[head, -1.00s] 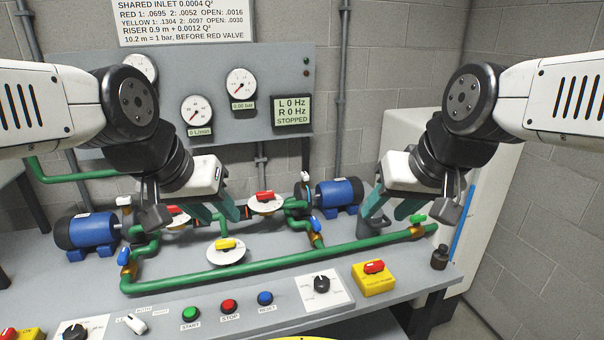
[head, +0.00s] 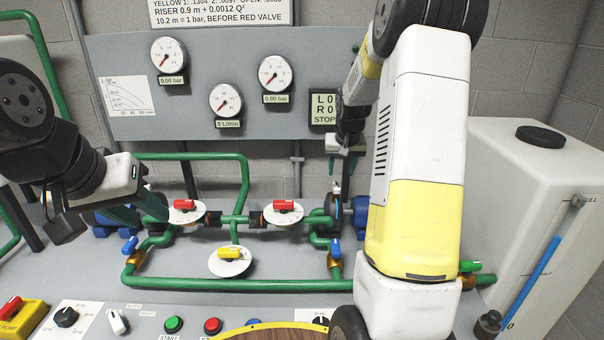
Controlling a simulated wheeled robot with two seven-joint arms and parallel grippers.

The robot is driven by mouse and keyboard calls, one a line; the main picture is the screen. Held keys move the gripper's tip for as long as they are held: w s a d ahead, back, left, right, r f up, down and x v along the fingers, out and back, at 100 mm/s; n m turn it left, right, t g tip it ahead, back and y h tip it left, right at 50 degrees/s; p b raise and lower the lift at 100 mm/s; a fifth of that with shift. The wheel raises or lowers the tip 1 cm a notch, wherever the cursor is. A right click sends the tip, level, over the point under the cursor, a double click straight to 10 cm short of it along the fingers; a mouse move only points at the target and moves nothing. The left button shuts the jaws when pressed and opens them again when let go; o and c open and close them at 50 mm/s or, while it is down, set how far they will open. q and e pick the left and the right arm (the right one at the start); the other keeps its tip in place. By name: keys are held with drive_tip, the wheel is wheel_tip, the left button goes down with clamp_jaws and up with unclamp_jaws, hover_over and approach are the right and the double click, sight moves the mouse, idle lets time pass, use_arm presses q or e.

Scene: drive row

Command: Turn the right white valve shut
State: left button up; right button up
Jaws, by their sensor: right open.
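The right white valve's small white handle (head: 337,188) shows on the pipework by the right pump, just left of my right forearm. Its exact angle is hard to tell. My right gripper (head: 340,168) is open. It hangs above and close to this handle, partly hidden behind my own arm; I cannot tell whether it touches. My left gripper (head: 145,210) is open and empty, left of the left red valve (head: 186,206).
The right red valve (head: 283,206), yellow valve (head: 230,254) and right blue valve (head: 336,250) are near. A green valve (head: 469,266) and white tank (head: 530,200) are at right. Gauges read zero; the display (head: 322,108) shows STOPPED. My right arm hides much of the bench.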

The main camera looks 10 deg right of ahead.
sight(337, 185)
drive_tip(key=x, duration=0.4)
drive_tip(key=w+x, duration=0.1)
drive_tip(key=x, duration=0.3)
drive_tip(key=shift+w+r, duration=0.1)
drive_tip(key=shift+w+f, duration=0.3)
drive_tip(key=shift+f, duration=0.35)
clamp_jaws()
